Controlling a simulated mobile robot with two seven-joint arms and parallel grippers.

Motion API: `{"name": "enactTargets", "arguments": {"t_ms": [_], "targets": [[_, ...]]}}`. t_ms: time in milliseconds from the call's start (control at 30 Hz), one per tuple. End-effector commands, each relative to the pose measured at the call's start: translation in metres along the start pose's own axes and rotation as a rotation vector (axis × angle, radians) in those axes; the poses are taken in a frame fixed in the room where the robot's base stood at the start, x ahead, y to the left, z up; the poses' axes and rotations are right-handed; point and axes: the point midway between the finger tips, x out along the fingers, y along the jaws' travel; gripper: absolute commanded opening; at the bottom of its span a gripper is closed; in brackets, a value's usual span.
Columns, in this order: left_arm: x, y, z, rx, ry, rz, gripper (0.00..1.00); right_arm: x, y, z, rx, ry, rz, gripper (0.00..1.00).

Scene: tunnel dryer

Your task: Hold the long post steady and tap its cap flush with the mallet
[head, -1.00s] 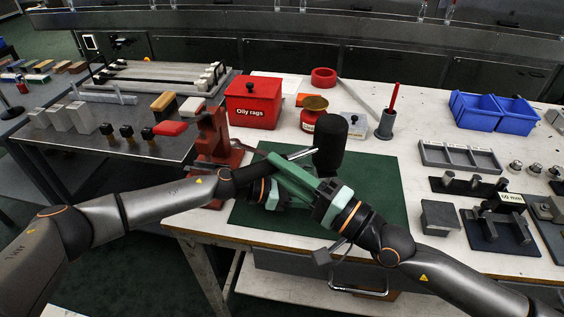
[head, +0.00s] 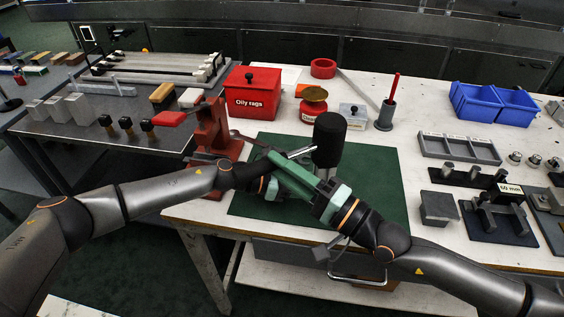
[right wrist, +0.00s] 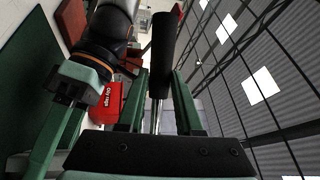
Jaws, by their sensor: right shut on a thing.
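My right gripper (head: 276,166) has green fingers shut on the metal shaft of the mallet (head: 329,138). The mallet's black cylindrical head stands up above the green mat.
A red vise-like stand (head: 210,130) is close left of the grippers. A red oily rags bin (head: 252,97), a red tin (head: 313,105) and a grey cup (head: 385,115) stand behind. Grey fixtures (head: 437,207) are at right. The green mat (head: 375,185) is bare at right.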

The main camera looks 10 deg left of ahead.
Motion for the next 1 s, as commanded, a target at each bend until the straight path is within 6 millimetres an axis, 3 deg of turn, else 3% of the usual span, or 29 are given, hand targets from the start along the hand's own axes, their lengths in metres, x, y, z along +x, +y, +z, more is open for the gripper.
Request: {"name": "enactTargets", "arguments": {"t_ms": [433,1000], "targets": [[0.0,-0.001,0.0,0.0,-0.001,-0.002,0.01,-0.003,0.011,0.0,0.011,0.002,0.013,0.0],[0.0,0.0,0.0,0.0,0.0,-0.001,0.01,0.001,-0.008,-0.002,0.002,0.0,0.004,0.0]]}}
